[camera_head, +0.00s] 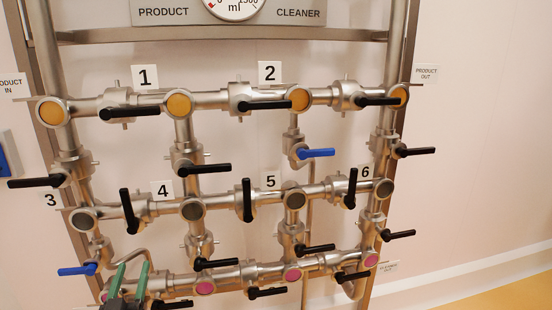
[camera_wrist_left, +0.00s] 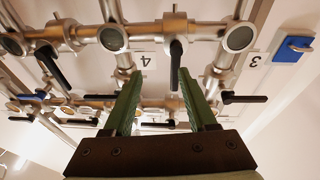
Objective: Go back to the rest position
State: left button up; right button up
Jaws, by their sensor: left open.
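My left gripper (camera_head: 132,267) is at the bottom left of the head view, in front of the lower pipes. Its two green fingers are apart with nothing between them. In the left wrist view the open fingers (camera_wrist_left: 158,76) point up towards the pipe rack, with a black valve handle (camera_wrist_left: 176,62) showing beyond the gap. I cannot tell the exact distance to the pipes. The blue handle (camera_head: 78,269) at the lower left is just left of the gripper in the head view. My right gripper is in neither view.
A steel pipe rack (camera_head: 222,99) with several black-handled valves and labels 1 to 6 fills the wall. A second blue handle (camera_head: 316,153) is right of centre. A gauge (camera_head: 236,7) is at the top. Yellow floor (camera_head: 505,292) shows free at the lower right.

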pick_arm(q)
jog(key=s+d+f+m+g+h, duration=0.25)
jog(key=s+d+f, duration=0.25)
jog(key=f, duration=0.3)
jog(key=s+d+f+m+g+h, duration=0.1)
jog(key=s+d+f+g+h, duration=0.15)
jog(key=s+d+f, duration=0.35)
jog(key=s+d+f+g+p, duration=0.1)
jog(key=s+d+f+g, duration=0.1)
jog(key=s+f, duration=0.3)
jog(key=s+d+f+m+g+h, duration=0.1)
jog(key=s+d+f+g, duration=0.2)
jog(key=s, duration=0.7)
notch_tip(320, 180, down, 2)
jog(key=shift+s+d+f+p, duration=0.15)
jog(key=shift+s+d+p, duration=0.15)
jog(key=shift+d, duration=0.75)
jog(key=shift+m, duration=0.25)
